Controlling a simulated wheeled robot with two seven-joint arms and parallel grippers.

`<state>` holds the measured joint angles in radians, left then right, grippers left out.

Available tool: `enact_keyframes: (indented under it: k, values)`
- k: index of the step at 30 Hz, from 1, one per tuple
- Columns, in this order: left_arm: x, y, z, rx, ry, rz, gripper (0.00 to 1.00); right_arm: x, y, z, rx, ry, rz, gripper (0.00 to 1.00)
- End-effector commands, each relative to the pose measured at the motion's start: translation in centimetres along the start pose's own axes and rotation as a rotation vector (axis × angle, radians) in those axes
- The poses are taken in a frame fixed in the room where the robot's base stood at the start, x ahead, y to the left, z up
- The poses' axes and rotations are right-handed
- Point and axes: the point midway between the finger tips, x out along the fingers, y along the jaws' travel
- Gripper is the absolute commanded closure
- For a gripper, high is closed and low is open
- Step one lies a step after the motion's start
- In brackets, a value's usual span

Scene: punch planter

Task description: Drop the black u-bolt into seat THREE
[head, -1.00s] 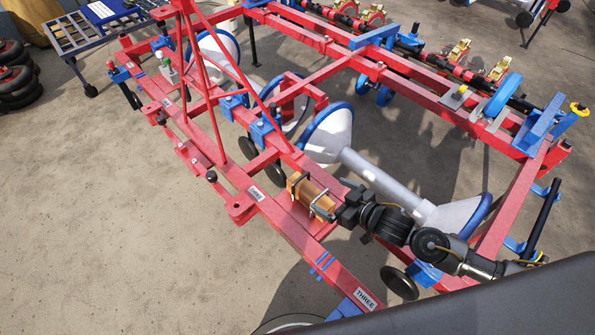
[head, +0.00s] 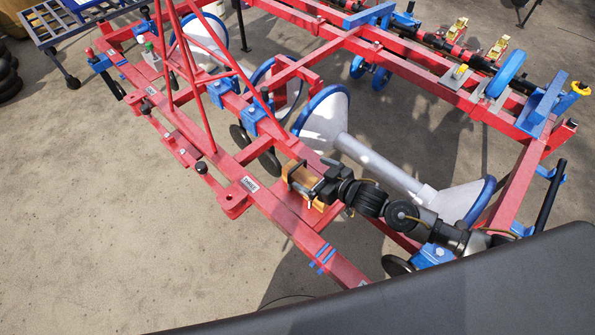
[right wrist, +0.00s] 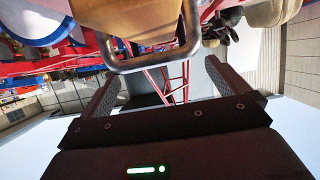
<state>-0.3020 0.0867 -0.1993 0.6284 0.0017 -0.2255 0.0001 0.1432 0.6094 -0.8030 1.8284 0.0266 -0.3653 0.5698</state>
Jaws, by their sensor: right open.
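A dark u-bolt (head: 292,174) stands at the left end of a brown block (head: 303,189) on the red frame. My right gripper (head: 319,187) is over the block's right part and hides much of it. In the right wrist view, a dark metal u-bolt (right wrist: 155,62) curves close ahead between the spread fingers of my right gripper (right wrist: 165,88), with the block (right wrist: 135,18) behind it. No grip on it shows. The label that reads THREE in the earlier view (head: 362,284) is now mostly hidden at the lower edge. My left gripper is not in view.
The red toolbar (head: 275,208) runs diagonally, with another white label (head: 249,185) and blue brackets. A grey shaft with white, blue-rimmed discs (head: 322,112) lies behind the block. Red A-frame struts (head: 190,80) rise at left. Bare ground is open at lower left.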

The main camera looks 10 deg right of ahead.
Motion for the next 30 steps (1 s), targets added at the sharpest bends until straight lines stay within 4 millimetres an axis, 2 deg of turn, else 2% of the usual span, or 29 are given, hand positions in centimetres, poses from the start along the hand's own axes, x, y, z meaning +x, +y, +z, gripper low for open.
enact_keyframes:
  k: [7, 15, 18, 26, 30]
  values:
    - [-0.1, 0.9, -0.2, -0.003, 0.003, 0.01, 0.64, 0.8, 0.0, -0.1, -0.001, 0.0, 0.0, 0.0]
    - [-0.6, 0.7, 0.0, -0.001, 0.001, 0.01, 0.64, 4.7, 0.0, -0.3, -0.001, -0.002, 0.001, 0.0]
    - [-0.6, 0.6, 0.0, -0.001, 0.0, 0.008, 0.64, 5.4, 0.0, -0.3, 0.0, -0.001, 0.001, 0.0]
    - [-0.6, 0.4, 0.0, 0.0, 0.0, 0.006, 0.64, 5.6, -0.1, -0.2, -0.001, -0.001, 0.0, 0.0]
    - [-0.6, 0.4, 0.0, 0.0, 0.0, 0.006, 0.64, 5.6, -0.1, -0.2, -0.001, -0.001, 0.0, 0.18]
